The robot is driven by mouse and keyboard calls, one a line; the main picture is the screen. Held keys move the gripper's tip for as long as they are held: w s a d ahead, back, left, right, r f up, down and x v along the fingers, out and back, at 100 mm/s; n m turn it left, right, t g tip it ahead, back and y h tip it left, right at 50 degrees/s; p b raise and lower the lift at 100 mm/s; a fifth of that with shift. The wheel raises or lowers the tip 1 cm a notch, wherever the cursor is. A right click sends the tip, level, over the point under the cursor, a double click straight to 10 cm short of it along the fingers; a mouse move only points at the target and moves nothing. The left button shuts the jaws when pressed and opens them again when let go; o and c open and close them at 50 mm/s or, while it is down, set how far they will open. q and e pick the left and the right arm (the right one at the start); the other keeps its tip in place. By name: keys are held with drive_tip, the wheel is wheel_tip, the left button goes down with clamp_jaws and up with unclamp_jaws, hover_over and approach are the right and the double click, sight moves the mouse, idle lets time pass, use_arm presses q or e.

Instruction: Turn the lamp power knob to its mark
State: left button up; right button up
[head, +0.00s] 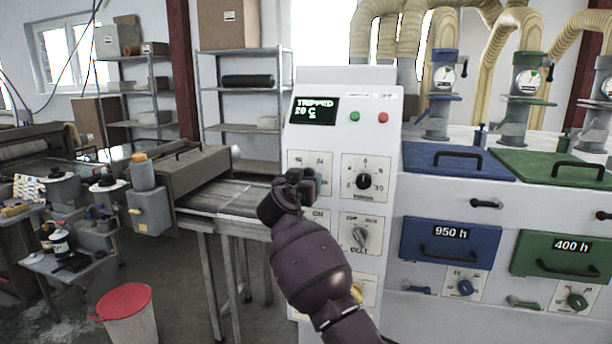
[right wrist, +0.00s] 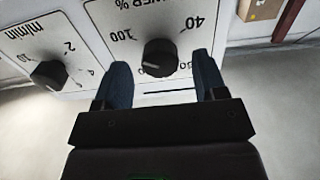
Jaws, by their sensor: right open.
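The lamp power knob (right wrist: 160,58) is a black round knob on a white plate marked "WER %" in the right wrist view, which shows the panel upside down. A pale line shows on the knob's left side there. A separate target mark cannot be made out. My right gripper (right wrist: 164,78) is open, its two dark blue fingers on either side of the knob with gaps. In the head view the right gripper (head: 304,180) is at the upper-left plate (head: 318,158) of the white cabinet (head: 335,140) and hides the knob. My left gripper is not in view.
A speed knob (head: 363,181) sits just right, and a grey selector (head: 360,235) below it. A conveyor (head: 228,197) runs left of the cabinet; blue (head: 450,243) and green (head: 560,257) drawers are right.

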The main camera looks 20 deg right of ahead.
drive_tip(key=shift+x, duration=1.15)
drive_tip(key=c, duration=0.9)
